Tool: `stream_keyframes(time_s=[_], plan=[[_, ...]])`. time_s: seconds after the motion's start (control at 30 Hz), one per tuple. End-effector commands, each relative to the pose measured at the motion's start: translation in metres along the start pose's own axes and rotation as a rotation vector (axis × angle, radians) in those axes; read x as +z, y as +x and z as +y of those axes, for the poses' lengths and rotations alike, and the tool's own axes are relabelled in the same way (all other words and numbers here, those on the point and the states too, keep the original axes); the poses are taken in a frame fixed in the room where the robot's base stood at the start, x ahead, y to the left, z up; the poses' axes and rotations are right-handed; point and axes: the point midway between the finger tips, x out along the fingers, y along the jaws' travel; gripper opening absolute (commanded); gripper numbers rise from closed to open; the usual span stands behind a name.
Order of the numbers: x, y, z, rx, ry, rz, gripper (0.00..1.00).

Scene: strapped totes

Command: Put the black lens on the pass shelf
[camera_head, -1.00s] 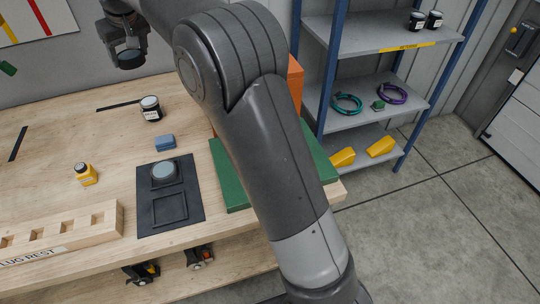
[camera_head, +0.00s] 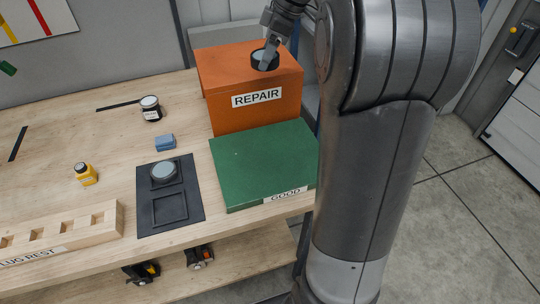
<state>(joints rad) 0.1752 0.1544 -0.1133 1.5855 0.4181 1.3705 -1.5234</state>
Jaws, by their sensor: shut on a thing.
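My gripper (camera_head: 271,38) is shut on a black lens (camera_head: 265,65), a short dark cylinder with a pale blue-grey glass face. It holds the lens in the air in front of the top of the orange REPAIR box (camera_head: 225,115), as seen in the head view. The fingers are small and partly hidden by the wrist. The blue-posted shelving rack, which may hold the pass shelf, is now almost fully hidden behind my arm.
A green GOOD box (camera_head: 262,160) stands before the orange one. A dark mat (camera_head: 188,220) holds another round lens (camera_head: 164,172).

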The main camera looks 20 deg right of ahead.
Motion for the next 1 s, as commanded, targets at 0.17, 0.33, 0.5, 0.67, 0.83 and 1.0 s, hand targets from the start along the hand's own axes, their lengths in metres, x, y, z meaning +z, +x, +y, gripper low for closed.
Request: stream_keyframes(time_s=[0.17,0.33,0.5,0.67,0.83,1.0], plan=[[0.069,-0.029,-0.034,-0.063,-0.153,0.000,0.35],[0.122,-0.051,-0.076,-0.128,-0.312,0.001,0.35],[0.157,-0.063,-0.113,-0.179,-0.432,0.000,0.35],[0.176,-0.071,-0.140,-0.210,-0.512,-0.001,0.35],[0.191,-0.062,-0.157,-0.237,-0.562,0.001,0.35],[0.205,-0.027,-0.156,-0.236,-0.562,0.001,0.35]])
